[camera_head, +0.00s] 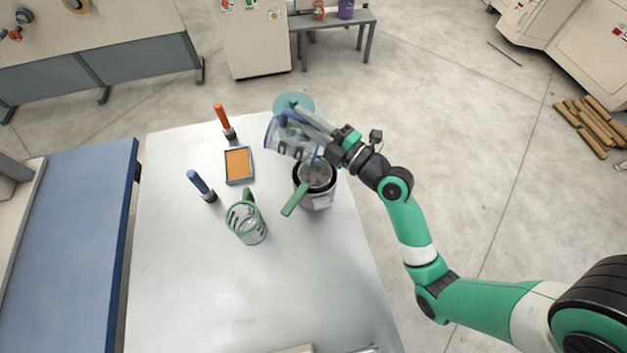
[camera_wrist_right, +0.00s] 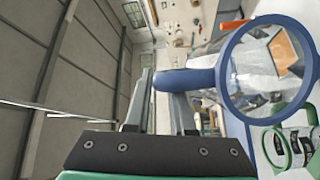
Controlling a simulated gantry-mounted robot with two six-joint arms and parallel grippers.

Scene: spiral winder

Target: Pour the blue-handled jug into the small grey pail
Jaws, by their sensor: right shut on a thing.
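The clear jug (camera_head: 283,139) with the blue rim and blue handle is tilted on its side above the small grey pail (camera_head: 320,203). My right gripper (camera_head: 312,124) is shut on its blue handle. In the right wrist view the handle (camera_wrist_right: 186,79) sits at the fingers (camera_wrist_right: 165,100), and the round blue rim (camera_wrist_right: 223,75) faces the camera. The pail stands on the table with a dark rim, something greyish-brown inside and a green handle (camera_head: 294,198) to the front left. A thin blue streak shows between jug and pail; I cannot tell whether it is liquid. My left gripper is not in view.
A green-rimmed clear jug (camera_head: 247,224) stands left of the pail. A blue-handled brush (camera_head: 199,184), an orange-handled brush (camera_head: 222,118) and a tray with an orange pad (camera_head: 238,165) are farther left. A teal disc (camera_head: 293,102) lies behind the jug. The table front (camera_head: 250,300) is mostly clear.

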